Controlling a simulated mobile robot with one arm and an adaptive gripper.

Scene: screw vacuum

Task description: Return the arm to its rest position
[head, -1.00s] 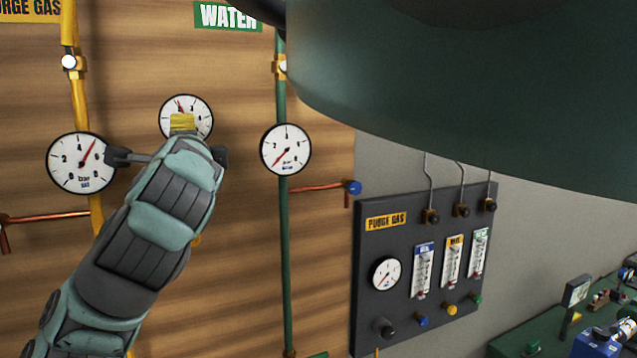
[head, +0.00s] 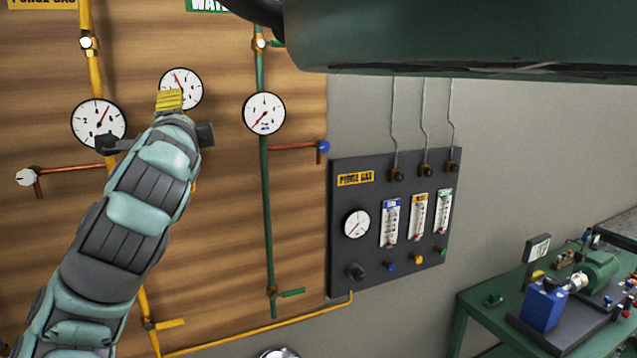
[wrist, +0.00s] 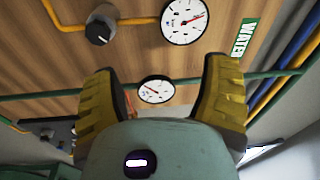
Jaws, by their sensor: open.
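My gripper (head: 155,140) is raised on my green-and-grey arm in front of the wooden wall panel (head: 215,240) in the head view. In the wrist view its two yellow-padded fingers (wrist: 158,95) stand wide apart with nothing between them. Past the fingers, the wrist view shows a round gauge (wrist: 156,89) in the gap and another gauge (wrist: 185,20) above. In the head view, one gauge (head: 98,120) is left of my gripper and another (head: 184,84) is partly behind its tip. I cannot tell the exact distance to the panel.
A dark purge gas board (head: 345,265) with flow meters hangs to the right. A green table (head: 490,318) with a blue pump (head: 542,305) stands at the lower right. A green water pipe (head: 266,200) and yellow pipe (head: 95,70) run down the panel. A dark green body overhangs the top.

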